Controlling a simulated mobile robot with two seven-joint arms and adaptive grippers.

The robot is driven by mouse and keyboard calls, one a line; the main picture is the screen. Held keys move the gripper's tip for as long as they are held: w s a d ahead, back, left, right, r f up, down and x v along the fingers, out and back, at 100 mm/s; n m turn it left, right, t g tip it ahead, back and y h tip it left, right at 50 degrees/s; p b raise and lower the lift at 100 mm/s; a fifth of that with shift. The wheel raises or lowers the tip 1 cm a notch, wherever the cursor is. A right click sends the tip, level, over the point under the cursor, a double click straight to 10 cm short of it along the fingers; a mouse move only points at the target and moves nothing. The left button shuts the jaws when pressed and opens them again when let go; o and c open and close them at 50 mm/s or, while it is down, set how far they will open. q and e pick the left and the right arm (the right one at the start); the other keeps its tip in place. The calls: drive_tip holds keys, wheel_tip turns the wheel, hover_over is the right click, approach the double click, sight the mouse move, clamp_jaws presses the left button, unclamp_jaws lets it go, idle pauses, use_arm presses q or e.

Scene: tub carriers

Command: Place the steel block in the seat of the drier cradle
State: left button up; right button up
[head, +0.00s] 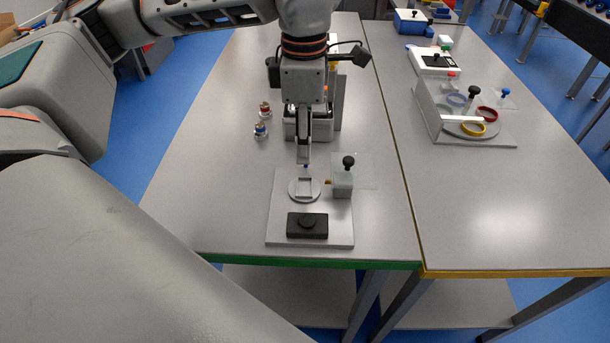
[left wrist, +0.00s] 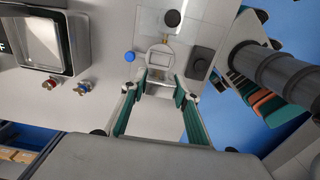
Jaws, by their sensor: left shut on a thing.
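The drier cradle is on a pale plate (head: 280,235) near the front of the left table. Its seat (head: 304,189) is a round grey disc with a raised rectangular frame, and it also shows in the left wrist view (left wrist: 159,58). My left gripper (head: 303,155) points down, above and just behind the seat. It is shut on the steel block (left wrist: 158,76), a grey piece between the pads in the left wrist view. The block is apart from the seat in the head view; its lower edge is hard to make out. My right gripper is not in view.
A grey block with a black knob (head: 343,184) stands right of the seat, beside a clear sheet. A black block (head: 307,225) lies in front. Two small fittings (head: 260,131) stand behind left. A tub (left wrist: 50,42) stands farther back.

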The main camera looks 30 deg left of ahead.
sight(304, 188)
use_arm(q)
wheel_tip(304, 188, down, 9)
drive_tip(key=shift+f, duration=0.2)
idle(0.3)
drive_tip(key=shift+f, duration=0.1)
drive_tip(key=shift+f, duration=0.15)
drive_tip(key=o, duration=1.2)
drive_tip(key=shift+o, duration=0.2)
wheel_tip(304, 188, up, 13)
drive_tip(key=shift+f, duration=0.2)
